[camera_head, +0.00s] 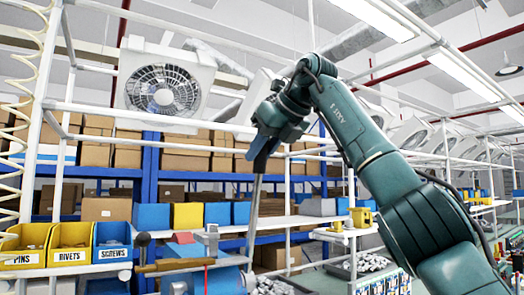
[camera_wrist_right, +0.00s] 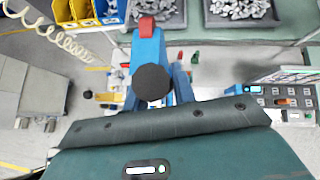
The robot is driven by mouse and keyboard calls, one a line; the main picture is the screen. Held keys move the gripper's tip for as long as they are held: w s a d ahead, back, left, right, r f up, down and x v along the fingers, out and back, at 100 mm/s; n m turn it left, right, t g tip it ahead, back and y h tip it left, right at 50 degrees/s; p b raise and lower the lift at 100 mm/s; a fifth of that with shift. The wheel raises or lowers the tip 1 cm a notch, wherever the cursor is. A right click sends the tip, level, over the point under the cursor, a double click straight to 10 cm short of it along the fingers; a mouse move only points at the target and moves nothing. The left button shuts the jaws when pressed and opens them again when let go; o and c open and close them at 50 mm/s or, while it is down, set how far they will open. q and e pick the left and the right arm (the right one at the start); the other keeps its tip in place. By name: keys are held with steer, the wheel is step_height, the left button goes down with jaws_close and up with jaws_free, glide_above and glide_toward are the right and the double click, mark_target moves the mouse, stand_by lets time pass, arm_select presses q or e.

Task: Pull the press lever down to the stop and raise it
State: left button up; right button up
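The press (camera_head: 205,278) is a blue machine at the lower middle of the head view, with a red part on top; part of it is cut off. Its lever (camera_head: 253,215) is a long steel rod standing nearly upright, leaning slightly right at the top. My right gripper (camera_head: 262,155) is at the lever's upper end, with its fingers around it. In the right wrist view, the lever's round black knob (camera_wrist_right: 153,82) sits in front of the gripper, with blue parts around it. The fingers' contact is partly hidden. My left gripper is in neither view.
Yellow and blue labelled bins (camera_head: 72,240) stand left of the press. Grey trays of metal parts (camera_wrist_right: 240,10) lie beyond it. A dark ball handle (camera_head: 142,240) is at the press's left. White frame posts (camera_head: 55,150) and shelves of boxes (camera_head: 190,150) stand behind.

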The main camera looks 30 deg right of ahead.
steer(key=o, duration=0.4)
steer(key=v, duration=1.3)
steer(key=shift+s+d, duration=0.1)
steer(key=shift+s, duration=0.05)
